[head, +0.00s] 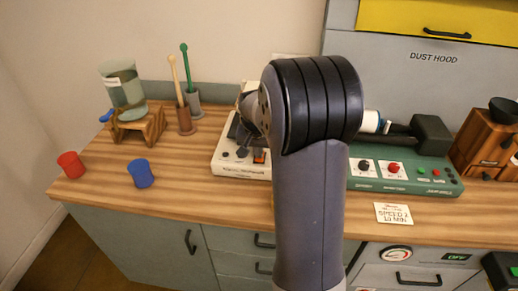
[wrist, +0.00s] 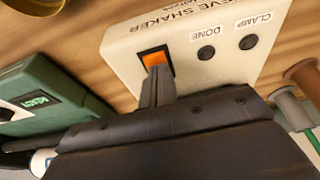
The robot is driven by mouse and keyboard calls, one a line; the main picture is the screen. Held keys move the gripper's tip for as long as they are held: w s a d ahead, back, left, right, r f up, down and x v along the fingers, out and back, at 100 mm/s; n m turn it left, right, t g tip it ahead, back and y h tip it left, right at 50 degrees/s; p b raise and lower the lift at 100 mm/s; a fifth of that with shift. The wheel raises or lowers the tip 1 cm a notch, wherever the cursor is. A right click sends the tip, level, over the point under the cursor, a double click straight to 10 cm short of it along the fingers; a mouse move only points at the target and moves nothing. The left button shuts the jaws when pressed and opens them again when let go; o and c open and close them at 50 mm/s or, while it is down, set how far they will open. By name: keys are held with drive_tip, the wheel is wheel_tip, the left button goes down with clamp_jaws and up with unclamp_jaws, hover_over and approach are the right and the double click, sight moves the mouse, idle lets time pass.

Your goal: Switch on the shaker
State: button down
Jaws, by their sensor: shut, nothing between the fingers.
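The sieve shaker is a cream-white box (wrist: 215,62) with an orange rocker switch (wrist: 154,58) and two round dark buttons marked DONE (wrist: 206,52) and CLAMP (wrist: 248,42). In the head view the shaker (head: 228,166) stands on the wooden table, partly hidden behind my arm, and its orange switch (head: 260,157) shows at its front. My gripper (wrist: 158,72) is shut and empty. In the wrist view its fingertips overlap the edge of the orange switch. I cannot tell whether they touch it or which way the switch is set.
A green device (head: 410,178) with knobs stands right of the shaker, and its edge shows in the wrist view. Left are a jar on a wooden stand (head: 130,130), brushes in holders, a red cup (head: 70,164) and a blue cup (head: 141,173). A note card (head: 393,213) lies in front.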

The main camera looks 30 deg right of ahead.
sight(258, 160)
drive_tip(key=shift+s, duration=0.1)
drive_tip(key=shift+r+p, duration=0.45)
drive_tip(key=p+v, duration=0.1)
drive_tip(key=v, duration=0.1)
drive_tip(key=p+v, duration=0.1)
drive_tip(key=v, duration=0.1)
drive_tip(key=shift+w+d+r+p, duration=0.1)
drive_tip(key=shift+w+p, duration=0.15)
drive_tip(key=shift+p, duration=0.15)
drive_tip(key=b+v, duration=0.2)
drive_tip(key=v, duration=0.7)
drive_tip(key=shift+s+a, duration=0.25)
drive_tip(key=shift+s, duration=0.15)
drive_tip(key=shift+f, duration=0.2)
drive_tip(key=shift+w+d+r+t+b, duration=0.35)
drive_tip(key=shift+w+d+b, duration=0.2)
drive_tip(key=shift+b, duration=0.6)
